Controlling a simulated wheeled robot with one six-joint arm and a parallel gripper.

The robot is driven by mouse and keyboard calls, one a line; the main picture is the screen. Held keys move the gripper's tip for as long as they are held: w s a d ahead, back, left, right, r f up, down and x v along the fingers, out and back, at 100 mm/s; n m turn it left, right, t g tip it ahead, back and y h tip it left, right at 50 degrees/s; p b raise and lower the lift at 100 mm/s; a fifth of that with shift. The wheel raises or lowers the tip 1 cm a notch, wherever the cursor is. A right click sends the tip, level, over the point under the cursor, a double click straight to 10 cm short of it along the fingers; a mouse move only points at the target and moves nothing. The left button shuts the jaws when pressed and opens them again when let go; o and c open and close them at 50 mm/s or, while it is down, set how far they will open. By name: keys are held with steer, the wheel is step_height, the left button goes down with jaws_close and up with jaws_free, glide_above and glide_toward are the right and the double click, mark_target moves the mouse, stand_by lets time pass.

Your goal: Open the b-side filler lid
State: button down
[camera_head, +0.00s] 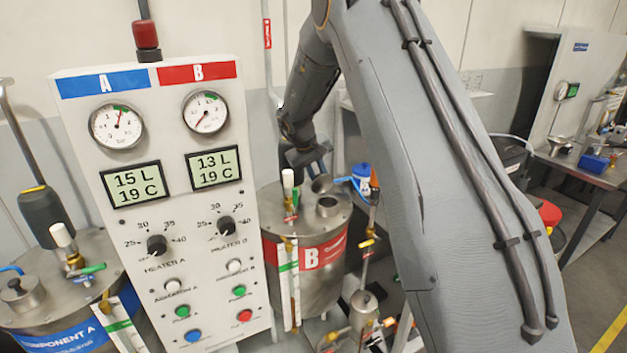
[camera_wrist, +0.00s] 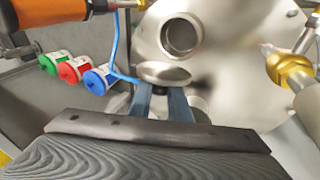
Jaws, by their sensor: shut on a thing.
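The B tank (camera_head: 310,275) has a red band with a white B and stands right of the control panel. The round filler opening (camera_head: 327,206) on its top is uncovered; it also shows in the wrist view (camera_wrist: 183,36). The metal filler lid (camera_head: 322,184) is tilted up off the opening on its far side. In the wrist view the lid (camera_wrist: 165,73) is a disc between the opening and my blue fingers. My gripper (camera_wrist: 160,94) is shut on the lid from its back side; the exact grip point is partly hidden.
The control panel (camera_head: 165,200) stands close to the left of the B tank. A white-capped valve (camera_head: 289,185) rises beside the opening, and a brass fitting (camera_wrist: 290,75) shows at right. Green, red and blue containers (camera_wrist: 72,70) stand to the left in the wrist view.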

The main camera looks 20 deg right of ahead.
mark_target(313, 190)
stand_by(0.5)
steer(key=c, duration=1.6)
jaws_free()
steer(key=shift+c, duration=0.2)
steer(key=b+v, duration=0.2)
steer(key=v, duration=0.5)
steer(key=shift+a+r+b, duration=0.15)
steer(key=shift+r+b, duration=0.2)
